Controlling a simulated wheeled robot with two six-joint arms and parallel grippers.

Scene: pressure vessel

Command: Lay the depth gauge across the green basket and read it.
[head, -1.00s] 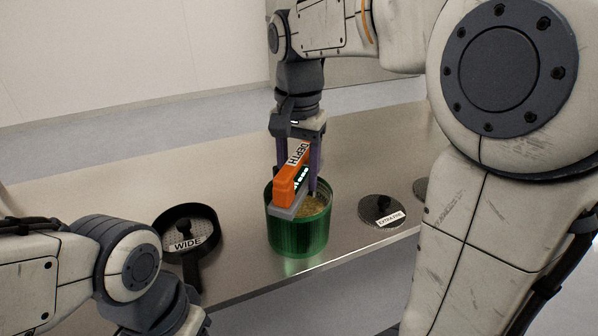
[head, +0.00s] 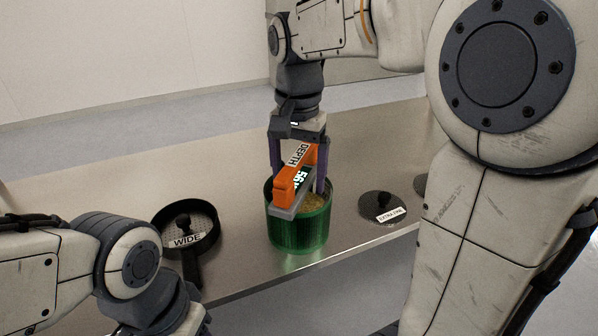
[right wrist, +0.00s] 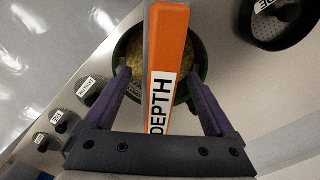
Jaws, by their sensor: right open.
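The orange depth gauge (head: 284,186), labelled DEPTH, has a grey bar along its underside. It lies across the rim of the green basket (head: 298,234), which holds yellowish grains. Its small display shows digits that look like "56", with the rest too small or hidden to read. My right gripper (head: 299,178) is open, with its purple fingers on either side of the gauge and apart from it. In the right wrist view the gauge (right wrist: 169,50) runs between the spread fingers above the basket (right wrist: 125,50). My left gripper is not in view; only my left arm shows.
A black round pan labelled WIDE (head: 192,258), with a handle, sits left of the basket. A dark knobbed disc labelled EXTRA FINE (head: 378,203) lies to its right. Several knobbed discs (right wrist: 50,130) show in the right wrist view. The table (head: 110,196) behind the basket is clear.

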